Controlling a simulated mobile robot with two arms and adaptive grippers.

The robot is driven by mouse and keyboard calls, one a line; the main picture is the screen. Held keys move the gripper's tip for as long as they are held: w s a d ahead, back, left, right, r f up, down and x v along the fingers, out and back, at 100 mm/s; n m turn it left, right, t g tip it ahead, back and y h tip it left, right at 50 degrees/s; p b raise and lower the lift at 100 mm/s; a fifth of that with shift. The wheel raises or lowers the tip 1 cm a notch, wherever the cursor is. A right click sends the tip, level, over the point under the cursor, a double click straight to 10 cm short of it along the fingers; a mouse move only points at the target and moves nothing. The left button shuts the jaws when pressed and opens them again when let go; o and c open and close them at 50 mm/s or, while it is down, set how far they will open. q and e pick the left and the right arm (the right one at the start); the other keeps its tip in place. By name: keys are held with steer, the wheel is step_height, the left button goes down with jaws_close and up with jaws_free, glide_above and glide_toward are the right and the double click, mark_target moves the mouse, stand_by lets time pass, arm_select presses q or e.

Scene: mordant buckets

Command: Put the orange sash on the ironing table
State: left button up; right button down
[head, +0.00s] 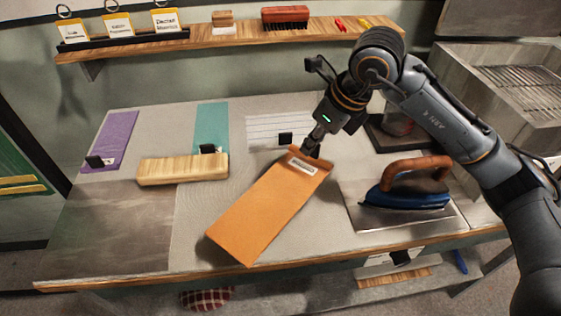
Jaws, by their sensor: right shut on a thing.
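The orange sash (268,208) is a flat orange strip with a small white label at its upper end. It slants over the middle of the ironing table (195,225), its lower left end near the front edge. My right gripper (311,150) is shut on the sash's upper end, beside the label. I cannot tell whether the sash touches the table or hangs just above it. My left gripper is not in view.
A blue iron (405,195) with a brown handle rests on a metal plate to the right. A wooden block (183,169), purple strip (110,140) and teal strip (211,125) lie to the left. A shelf (240,37) with brushes runs behind. The table's front left is clear.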

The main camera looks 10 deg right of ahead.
mark_target(291, 148)
steer(key=w+a+f, duration=0.2)
steer(key=f, duration=0.1)
steer(key=w+a+f+p, duration=0.1)
steer(key=w+f, duration=0.1)
steer(key=shift+a, duration=0.25)
steer(key=shift+w+a+f, duration=0.4)
steer(key=shift+w+f, duration=0.1)
steer(key=shift+f, duration=0.25)
step_height(291, 148, down, 2)
steer(key=shift+f+p, duration=0.2)
steer(key=shift+p, duration=0.6)
steer(key=shift+w+f, duration=0.1)
steer(key=shift+f, duration=0.25)
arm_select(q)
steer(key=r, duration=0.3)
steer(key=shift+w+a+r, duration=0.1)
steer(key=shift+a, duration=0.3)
arm_select(e)
steer(key=shift+f, duration=0.1)
steer(key=shift+f, duration=0.15)
steer(key=c, duration=1.5)
jaws_free()
steer(key=shift+o, duration=0.2)
